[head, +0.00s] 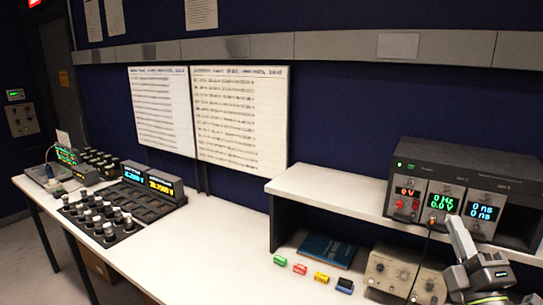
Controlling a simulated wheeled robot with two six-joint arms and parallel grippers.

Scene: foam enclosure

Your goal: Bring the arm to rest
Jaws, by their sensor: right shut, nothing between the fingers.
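My right gripper (487,272) is at the bottom right of the head view, at the end of my grey right arm. It is shut and holds nothing. It is in front of the lower right part of the bench, beside a beige instrument box (398,272) with knobs. My left gripper is not in view.
A dark instrument rack (413,152) with lit displays stands on the raised white shelf (325,188). Below lie several small coloured blocks (321,277) and a blue book (327,249). The middle bench (205,245) is clear.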

